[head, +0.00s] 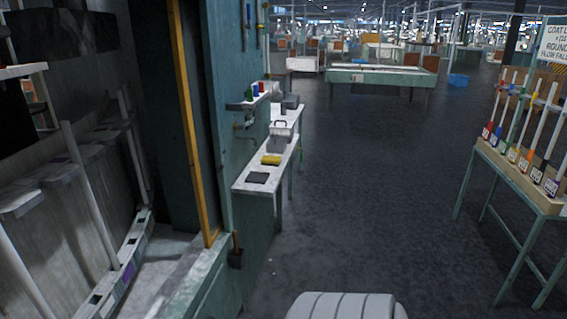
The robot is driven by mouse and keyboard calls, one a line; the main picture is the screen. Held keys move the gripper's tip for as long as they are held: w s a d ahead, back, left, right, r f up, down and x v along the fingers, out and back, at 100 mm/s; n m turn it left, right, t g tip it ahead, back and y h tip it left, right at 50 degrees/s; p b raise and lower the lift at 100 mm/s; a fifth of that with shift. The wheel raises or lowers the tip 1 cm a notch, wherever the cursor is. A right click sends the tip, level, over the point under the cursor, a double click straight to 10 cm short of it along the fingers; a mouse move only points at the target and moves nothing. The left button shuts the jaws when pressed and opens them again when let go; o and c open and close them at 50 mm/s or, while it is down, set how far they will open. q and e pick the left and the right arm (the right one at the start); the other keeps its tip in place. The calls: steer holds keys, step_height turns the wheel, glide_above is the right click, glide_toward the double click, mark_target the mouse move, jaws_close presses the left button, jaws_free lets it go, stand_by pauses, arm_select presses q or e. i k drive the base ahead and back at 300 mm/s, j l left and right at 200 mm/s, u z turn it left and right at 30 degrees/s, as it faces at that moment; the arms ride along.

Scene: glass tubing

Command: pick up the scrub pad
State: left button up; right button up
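A narrow pale bench (243,184) runs along the right side of the green machine. A flat dark grey pad (257,178) lies near its front end, and a small yellow block (271,160) lies just behind it. Either could be the scrub pad; at this size I cannot tell which. Both lie flat on the bench top, apart from each other, with no gripper near them. Neither of my grippers is in view.
A green machine wall with a yellow post (190,120) fills the left. A small shelf (247,103) with coloured bottles juts over the bench. A rack table (513,180) with upright tubes stands at the right. Dark floor (370,190) between is clear. A long table (380,75) stands farther back.

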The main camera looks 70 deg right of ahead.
mark_target(272, 161)
steer(key=z, duration=1.65)
steer(key=i+z, duration=0.6)
steer(key=i+l+u, duration=0.1)
steer(key=u, duration=0.55)
